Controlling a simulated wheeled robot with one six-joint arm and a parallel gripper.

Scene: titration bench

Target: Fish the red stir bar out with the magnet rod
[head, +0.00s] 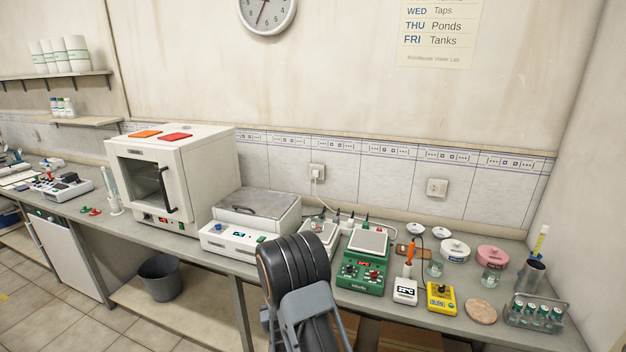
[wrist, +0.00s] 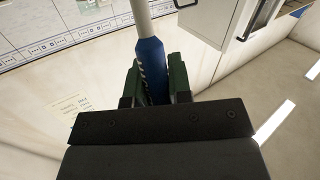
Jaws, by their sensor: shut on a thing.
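My gripper (wrist: 153,85) is shut on the blue grip of a rod (wrist: 151,62), which I take to be the magnet rod. The rod's pale shaft runs out of the top of the wrist view, so its far end is hidden. No red stir bar can be made out in either view. A small glass beaker (head: 317,225) stands near a white stirrer plate (head: 320,238) at the back of the bench; its contents are too small to tell. In the head view only my arm shows, low in the middle, and the gripper is out of sight.
A green hotplate stirrer (head: 365,262), a yellow meter (head: 441,298), a glass jar (head: 491,276) and a vial rack (head: 536,314) crowd the bench's right side. A white oven (head: 175,170) and a lidded bath (head: 250,222) stand to the left. A bin (head: 160,278) is below.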

